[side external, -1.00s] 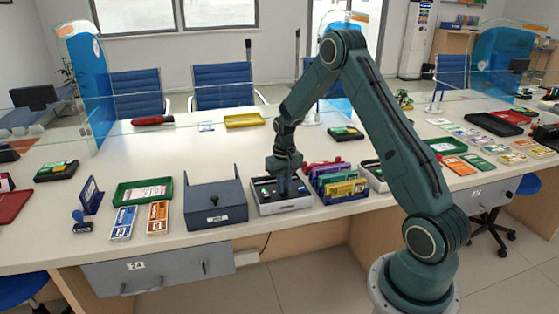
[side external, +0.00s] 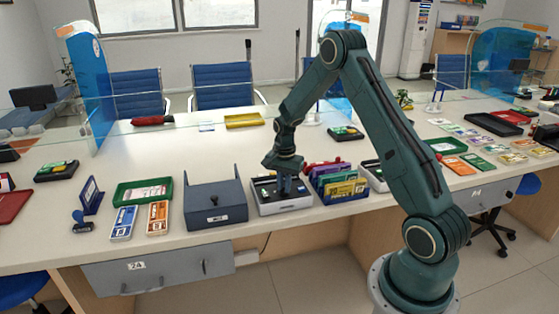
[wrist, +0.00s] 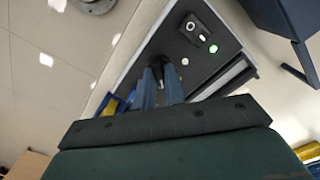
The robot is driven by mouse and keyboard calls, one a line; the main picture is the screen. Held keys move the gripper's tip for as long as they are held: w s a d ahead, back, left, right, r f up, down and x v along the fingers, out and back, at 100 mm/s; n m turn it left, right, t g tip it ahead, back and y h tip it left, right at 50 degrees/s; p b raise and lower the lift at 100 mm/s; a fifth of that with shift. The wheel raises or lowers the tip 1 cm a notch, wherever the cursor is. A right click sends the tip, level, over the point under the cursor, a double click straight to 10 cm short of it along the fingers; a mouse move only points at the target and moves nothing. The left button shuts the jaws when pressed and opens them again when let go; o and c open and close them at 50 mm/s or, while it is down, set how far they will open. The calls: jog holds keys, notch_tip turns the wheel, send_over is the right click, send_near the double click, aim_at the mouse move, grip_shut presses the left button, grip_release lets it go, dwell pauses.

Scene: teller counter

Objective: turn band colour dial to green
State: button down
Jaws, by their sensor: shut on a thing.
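The grey and black banding device (side external: 285,207) stands on the counter, and my gripper (side external: 284,188) reaches down onto its top. In the wrist view the device's dark top panel (wrist: 203,75) shows beyond my gripper (wrist: 160,78). The two blue-grey fingers are shut on a small dark dial (wrist: 157,62). The fingers hide most of the dial, so I cannot read its pointer or colour marks. A round light (wrist: 214,60) on the panel glows pale green. A dark switch (wrist: 190,25) sits near the panel's corner.
A dark blue-grey box (side external: 215,203) stands close to the left of the device. A blue rack (side external: 338,197) with coloured band packs stands close on its right. A green tray (side external: 143,192) lies farther left. The counter behind the device is mostly clear.

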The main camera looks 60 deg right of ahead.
jog(key=shift+r+m, duration=0.1)
jog(key=shift+m, duration=1)
jog(key=c, duration=1.5)
grip_release()
jog(key=shift+o, duration=0.2)
notch_tip(320, 180, up, 14)
